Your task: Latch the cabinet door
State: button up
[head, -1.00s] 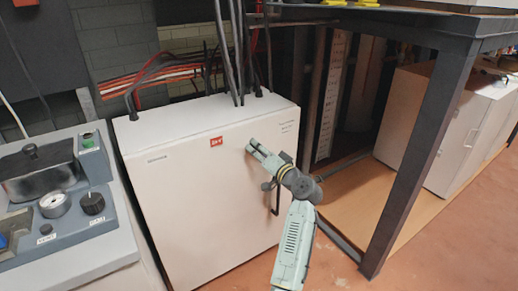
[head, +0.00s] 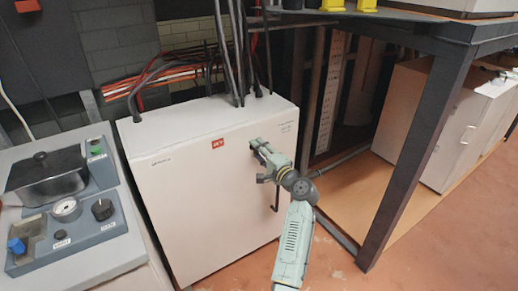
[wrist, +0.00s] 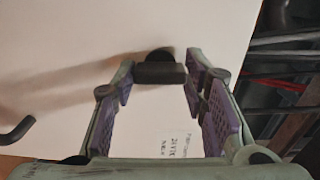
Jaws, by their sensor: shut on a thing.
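The cabinet (head: 205,200) is a pale box with a red label on its front, and its door looks closed or nearly so in the head view. A small black latch knob (wrist: 160,72) stands out from the door in the wrist view. My gripper (head: 256,146) is at the upper right of the door. In the wrist view my gripper (wrist: 162,78) has its purple-padded fingers on either side of the knob, shut on it. The knob is hidden by the fingers in the head view. A black bar handle (head: 276,197) is lower on the door, and its end shows at left in the wrist view (wrist: 17,131).
A grey control console (head: 75,225) with knobs stands close to the cabinet's left. Black cables (head: 233,55) rise from the cabinet top. A dark table leg (head: 415,155) stands to the right. Open reddish floor (head: 335,268) lies in front.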

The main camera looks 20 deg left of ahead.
jog(key=shift+m, duration=0.3)
jog(key=o, duration=1.2)
jog(key=shift+c, duration=0.2)
jog(key=v, duration=1.2)
